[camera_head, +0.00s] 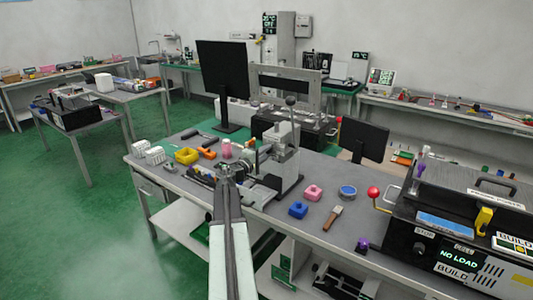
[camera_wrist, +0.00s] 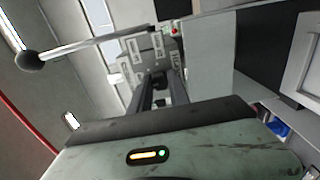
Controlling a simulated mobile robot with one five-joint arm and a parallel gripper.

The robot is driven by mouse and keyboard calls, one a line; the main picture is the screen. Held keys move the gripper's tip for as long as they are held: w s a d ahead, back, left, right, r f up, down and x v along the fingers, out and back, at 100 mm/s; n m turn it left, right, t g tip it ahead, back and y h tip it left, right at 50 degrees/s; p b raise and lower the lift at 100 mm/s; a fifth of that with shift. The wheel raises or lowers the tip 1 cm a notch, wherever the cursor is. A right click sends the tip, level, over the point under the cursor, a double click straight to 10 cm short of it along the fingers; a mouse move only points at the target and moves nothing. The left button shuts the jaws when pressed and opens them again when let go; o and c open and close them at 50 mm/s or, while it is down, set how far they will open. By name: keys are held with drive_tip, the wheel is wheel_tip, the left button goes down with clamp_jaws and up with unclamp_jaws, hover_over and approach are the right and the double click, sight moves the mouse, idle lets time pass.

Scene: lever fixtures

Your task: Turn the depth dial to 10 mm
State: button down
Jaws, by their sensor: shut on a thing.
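A bench machine (camera_head: 288,160) with a pale upright column stands on the grey workbench. Its lever with a dark ball knob points up in the head view and runs to the left in the wrist view (camera_wrist: 30,61). My gripper (camera_head: 228,174) reaches to the left side of this machine. In the wrist view my gripper's dark fingers (camera_wrist: 160,92) point at a labelled grey housing (camera_wrist: 150,47) and are shut on the depth dial, which is mostly hidden between them. Its scale and setting cannot be read.
A yellow block (camera_head: 187,156) and a pink cylinder (camera_head: 227,148) stand left of the machine. A pink block (camera_head: 313,193), a blue block (camera_head: 298,210) and a brush (camera_head: 332,218) lie to the right. A monitor (camera_head: 223,80) stands behind.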

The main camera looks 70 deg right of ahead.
drive_tip(key=shift+f, duration=0.1)
idle(0.3)
drive_tip(key=c, duration=1.2)
unclamp_jaws()
drive_tip(key=shift+c, duration=0.2)
drive_tip(key=v, duration=0.8)
drive_tip(key=shift+w, duration=0.1)
